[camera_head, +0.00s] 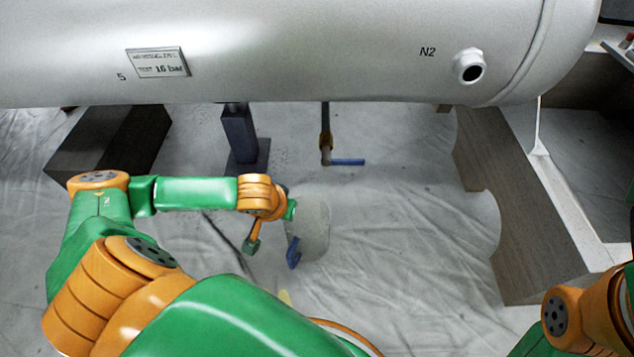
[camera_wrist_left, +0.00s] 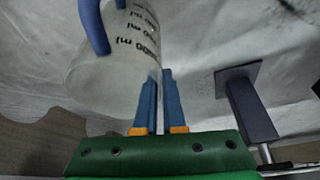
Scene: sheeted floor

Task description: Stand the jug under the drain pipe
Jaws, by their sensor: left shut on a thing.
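The jug (camera_head: 312,228) is translucent with a blue handle (camera_head: 294,252). It is below and slightly left of the drain pipe (camera_head: 325,135) in the head view, apart from it. In the left wrist view the jug (camera_wrist_left: 110,65) shows printed ml marks and looks tilted in the picture. My left gripper (camera_wrist_left: 160,88) is shut on the jug, its blue fingers close together at the jug's side; the exact grip is partly hidden. In the head view the left gripper (camera_head: 291,209) meets the jug's left side. My right gripper is out of view; only its arm shows at lower right.
The drain pipe hangs beneath a large silver tank (camera_head: 300,50) and has a blue valve lever (camera_head: 348,162). A dark post (camera_head: 240,135) stands left of the pipe. A grey support (camera_head: 535,220) stands at right. The sheeted floor between them is mostly clear.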

